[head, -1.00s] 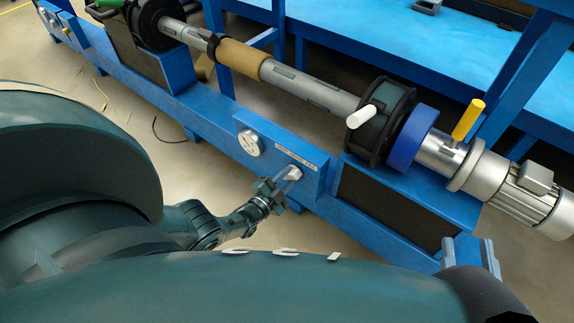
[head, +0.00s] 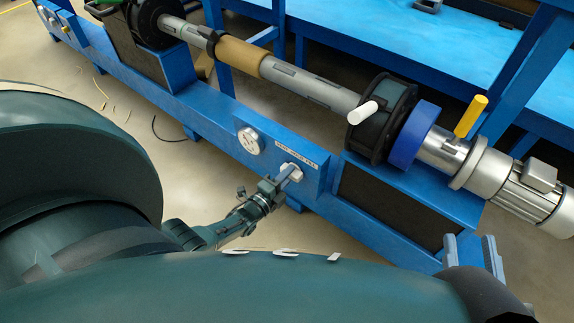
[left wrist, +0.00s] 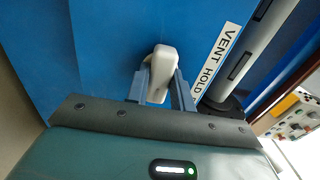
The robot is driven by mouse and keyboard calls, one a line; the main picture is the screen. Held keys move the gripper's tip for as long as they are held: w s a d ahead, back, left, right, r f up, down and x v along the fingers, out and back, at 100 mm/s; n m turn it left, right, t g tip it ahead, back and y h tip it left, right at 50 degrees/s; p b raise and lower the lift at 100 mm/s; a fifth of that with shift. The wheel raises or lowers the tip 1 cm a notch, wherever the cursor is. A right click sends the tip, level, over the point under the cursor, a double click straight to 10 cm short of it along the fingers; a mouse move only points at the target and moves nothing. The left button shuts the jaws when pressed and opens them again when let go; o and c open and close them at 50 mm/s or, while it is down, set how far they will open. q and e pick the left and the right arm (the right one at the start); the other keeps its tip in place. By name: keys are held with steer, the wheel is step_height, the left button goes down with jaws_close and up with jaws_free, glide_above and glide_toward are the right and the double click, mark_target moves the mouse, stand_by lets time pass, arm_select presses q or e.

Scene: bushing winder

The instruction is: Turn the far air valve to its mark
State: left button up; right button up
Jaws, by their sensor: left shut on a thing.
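The air valve's pale grey handle (head: 291,170) is on the front of the blue machine frame, below a label strip (head: 296,154). My left gripper (head: 284,178) is shut on this handle. In the left wrist view, the two fingers (left wrist: 160,92) stand on either side of the handle (left wrist: 161,72), and its rounded end shows above them. The label there (left wrist: 215,62) reads "VENT HOLD"; the rest of it is out of view. My right gripper (head: 470,255) is open and empty at the lower right.
A shaft with a brown sleeve (head: 240,57) runs above, towards a black flange, blue ring (head: 414,136) and silver motor (head: 512,187). White and yellow handles stick out there. A blue workbench (head: 400,55) is behind.

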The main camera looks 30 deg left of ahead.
arm_select(q)
steer(key=shift+a, duration=0.15)
stand_by(0.4)
steer(key=o, duration=1)
steer(key=s+p, duration=0.1)
steer(key=s, duration=0.3)
steer(key=s+p, duration=0.1)
steer(key=s, duration=0.3)
steer(key=s+a+p, duration=0.1)
steer(key=s, duration=0.4)
arm_select(e)
steer(key=shift+s+d+g+h, duration=0.1)
steer(key=shift+d+g+h, duration=0.2)
steer(key=shift+d, duration=0.05)
steer(key=shift+r+n, duration=0.1)
steer(key=shift+n, duration=0.2)
